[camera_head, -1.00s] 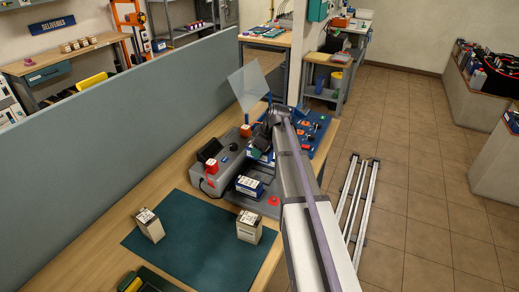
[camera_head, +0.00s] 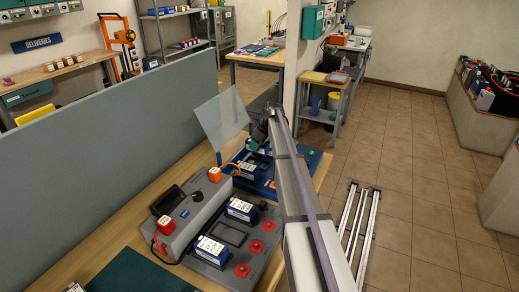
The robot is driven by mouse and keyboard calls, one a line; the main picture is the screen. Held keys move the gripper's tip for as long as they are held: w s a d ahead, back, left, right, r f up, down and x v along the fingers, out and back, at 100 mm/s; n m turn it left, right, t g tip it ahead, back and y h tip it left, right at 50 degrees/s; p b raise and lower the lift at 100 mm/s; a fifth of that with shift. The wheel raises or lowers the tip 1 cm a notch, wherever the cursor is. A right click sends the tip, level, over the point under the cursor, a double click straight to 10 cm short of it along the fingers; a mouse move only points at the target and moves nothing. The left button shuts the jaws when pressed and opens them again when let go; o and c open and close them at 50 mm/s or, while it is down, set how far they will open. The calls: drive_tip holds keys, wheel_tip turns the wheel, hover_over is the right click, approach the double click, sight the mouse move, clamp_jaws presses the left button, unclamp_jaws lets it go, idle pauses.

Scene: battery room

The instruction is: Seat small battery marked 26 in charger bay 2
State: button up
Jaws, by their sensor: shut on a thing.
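The grey charger (camera_head: 190,225) stands on the wooden bench. A white-topped blue battery (camera_head: 241,209) sits in its far bay and another (camera_head: 211,249) in its near bay. The middle bay (camera_head: 226,231) between them looks empty. My gripper (camera_head: 258,146) is beyond the charger, at the far end of my arm, above the blue board. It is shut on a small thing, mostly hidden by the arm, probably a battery. Another blue-and-white battery (camera_head: 246,171) shows just below and left of my gripper. No number is legible, so I cannot tell which battery is marked 26.
A clear upright panel (camera_head: 220,115) stands left of my gripper. Red buttons (camera_head: 255,246) line the charger's right side. Orange-red blocks (camera_head: 215,174) sit on and beside the charger housing. A green mat (camera_head: 135,275) lies in front. A grey partition (camera_head: 100,160) borders the bench.

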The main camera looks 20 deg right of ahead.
sight(266, 143)
drive_tip(key=shift+s+a, duration=0.1)
drive_tip(key=shift+a, duration=0.05)
drive_tip(key=shift+s+a+f+b, duration=0.1)
drive_tip(key=shift+f+b, duration=0.1)
drive_tip(key=shift+b, duration=0.15)
wheel_tip(266, 143, down, 5)
drive_tip(key=b, duration=0.5)
drive_tip(key=shift+f+b, duration=0.65)
idle(0.7)
drive_tip(key=o, duration=1)
drive_tip(key=shift+r, duration=0.1)
drive_tip(key=p+v, duration=1)
drive_tip(key=v, duration=0.1)
